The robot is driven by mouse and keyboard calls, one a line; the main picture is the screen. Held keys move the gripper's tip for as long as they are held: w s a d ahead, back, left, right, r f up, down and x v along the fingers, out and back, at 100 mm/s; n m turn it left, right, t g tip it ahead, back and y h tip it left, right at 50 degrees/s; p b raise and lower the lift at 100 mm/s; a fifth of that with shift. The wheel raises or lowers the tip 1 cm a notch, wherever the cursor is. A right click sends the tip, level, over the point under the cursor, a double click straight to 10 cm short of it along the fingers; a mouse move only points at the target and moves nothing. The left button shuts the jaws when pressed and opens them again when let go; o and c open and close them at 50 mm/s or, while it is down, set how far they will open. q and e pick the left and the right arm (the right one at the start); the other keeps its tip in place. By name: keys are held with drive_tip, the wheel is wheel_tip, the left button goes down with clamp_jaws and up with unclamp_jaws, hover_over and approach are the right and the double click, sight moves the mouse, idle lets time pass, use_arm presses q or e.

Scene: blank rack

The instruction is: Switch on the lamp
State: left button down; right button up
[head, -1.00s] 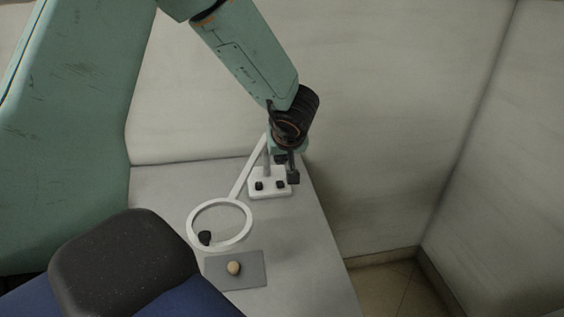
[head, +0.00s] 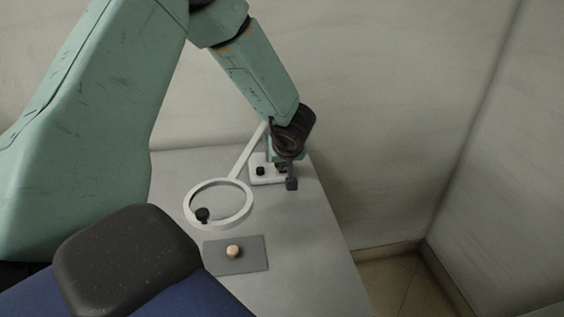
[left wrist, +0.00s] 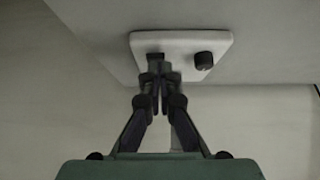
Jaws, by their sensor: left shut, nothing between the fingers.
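The lamp has a white ring head (head: 218,204) on a slanted white arm (head: 247,152), and a white base (head: 262,180) on the grey table. A black knob (head: 260,171) shows on the left of the base; in the left wrist view a black knob (left wrist: 204,60) stands on the base (left wrist: 180,42), beside another dark part (left wrist: 155,57) partly behind my fingertips. My left gripper (head: 290,182) is over the right part of the base, pointing down; in the left wrist view its shut, empty fingertips (left wrist: 160,72) overlap the base. Contact cannot be told. My right gripper is not in view.
A grey plate (head: 250,262) with a small tan ball-like piece (head: 232,251) lies in front of the ring. A black knob-like thing (head: 202,214) shows at the ring's lower left. The grey table (head: 310,270) is bare at the front right; its right edge drops to the floor.

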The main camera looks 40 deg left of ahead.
use_arm(q)
drive_tip(key=shift+w+f+b, duration=0.1)
drive_tip(key=shift+f+b, duration=0.3)
drive_tip(key=shift+b, duration=0.05)
drive_tip(key=shift+s+d+f+y+b, duration=0.2)
drive_tip(key=shift+y+b, duration=0.2)
drive_tip(key=shift+b, duration=0.25)
drive_tip(key=shift+r, duration=0.2)
drive_tip(key=shift+w+a+p, duration=0.1)
drive_tip(key=shift+a+p, duration=0.1)
drive_tip(key=shift+p, duration=0.15)
drive_tip(key=shift+w+a+r+p, duration=0.25)
drive_tip(key=shift+a+r+p, duration=0.1)
drive_tip(key=shift+p, duration=0.4)
drive_tip(key=shift+w+a, duration=0.1)
drive_tip(key=shift+w, duration=0.05)
